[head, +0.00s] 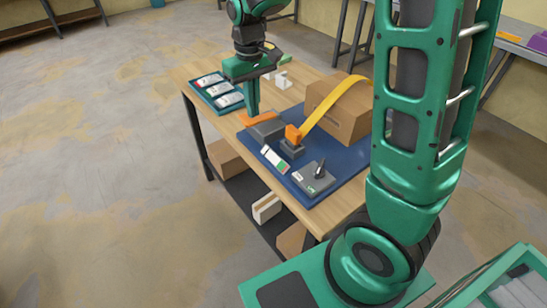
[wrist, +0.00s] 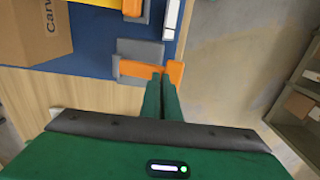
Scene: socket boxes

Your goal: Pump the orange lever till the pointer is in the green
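The orange lever (head: 257,118) lies low, roughly flat, over a grey base (head: 268,131) at the left end of the blue mat. In the wrist view the orange lever (wrist: 135,69) runs crosswise, with its wider end at the right. My gripper (head: 253,113) reaches straight down at the lever. In the wrist view its two fingers (wrist: 162,76) are together with only a thin gap, their tips at the lever's wider end. I cannot tell whether they touch it. A white gauge (head: 272,157) with a green patch lies on the mat; its pointer is too small to read.
A second orange part (head: 292,134) has a yellow band rising over a cardboard box (head: 337,119). A grey box with a black lever (head: 315,179) stands at the mat's near end. A teal tray (head: 212,81) holds several pale items at the table's far left.

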